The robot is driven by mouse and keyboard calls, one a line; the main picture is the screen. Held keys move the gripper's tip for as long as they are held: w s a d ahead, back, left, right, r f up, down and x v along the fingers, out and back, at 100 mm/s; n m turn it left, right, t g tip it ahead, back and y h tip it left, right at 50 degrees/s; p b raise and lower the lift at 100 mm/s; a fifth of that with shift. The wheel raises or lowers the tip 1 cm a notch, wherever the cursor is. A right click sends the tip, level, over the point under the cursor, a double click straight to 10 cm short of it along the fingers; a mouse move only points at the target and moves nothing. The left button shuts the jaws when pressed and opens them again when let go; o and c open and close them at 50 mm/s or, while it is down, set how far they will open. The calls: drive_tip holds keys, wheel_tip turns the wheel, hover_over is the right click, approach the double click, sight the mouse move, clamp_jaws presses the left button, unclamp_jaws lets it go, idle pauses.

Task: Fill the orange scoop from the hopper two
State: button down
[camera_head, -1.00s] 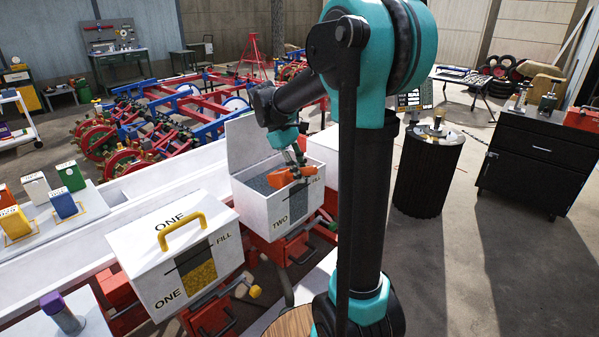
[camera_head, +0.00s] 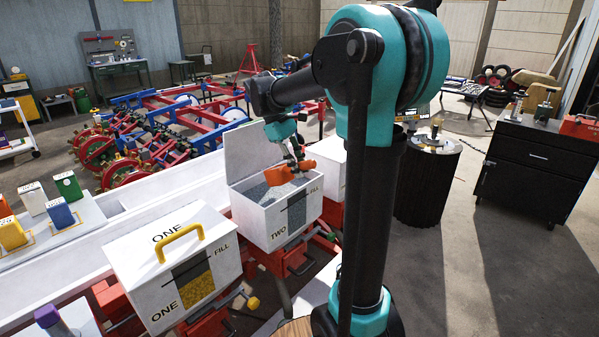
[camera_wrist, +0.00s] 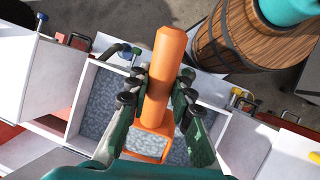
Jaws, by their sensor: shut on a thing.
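The orange scoop (camera_head: 280,174) is over the open hopper two (camera_head: 283,222), a white box marked TWO and FILL with grey granules (camera_head: 270,192) inside. My gripper (camera_head: 298,160) is shut on the scoop's handle, above the hopper's right back part. In the wrist view, the fingers (camera_wrist: 162,85) close on both sides of the upright orange handle (camera_wrist: 168,50). The scoop's bowl (camera_wrist: 148,130) shows grey inside its orange rim, partly hidden by the fingers. The granules (camera_wrist: 100,100) spread around it between the hopper walls.
Hopper one (camera_head: 170,265), closed with a yellow handle, stands to the left of hopper two. Hopper two's raised lid (camera_head: 250,150) stands at its back. Another white box (camera_head: 331,165) is close on the right. A wooden barrel (camera_wrist: 240,35) shows in the wrist view.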

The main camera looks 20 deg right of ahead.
sight(308, 161)
drive_tip(key=shift+r, duration=0.95)
drive_tip(key=shift+s+d+r+t+y, duration=0.1)
drive_tip(key=shift+s+d+t+y, duration=0.3)
drive_tip(key=shift+s+t, duration=0.1)
drive_tip(key=shift+s+d+t+y, duration=0.25)
drive_tip(key=shift+s+t+y, duration=0.1)
drive_tip(key=shift+t+y, duration=0.35)
drive_tip(key=shift+s+d+t+y, duration=0.3)
drive_tip(key=shift+t+y, duration=0.2)
drive_tip(key=shift+t, duration=0.3)
drive_tip(key=shift+s, duration=0.15)
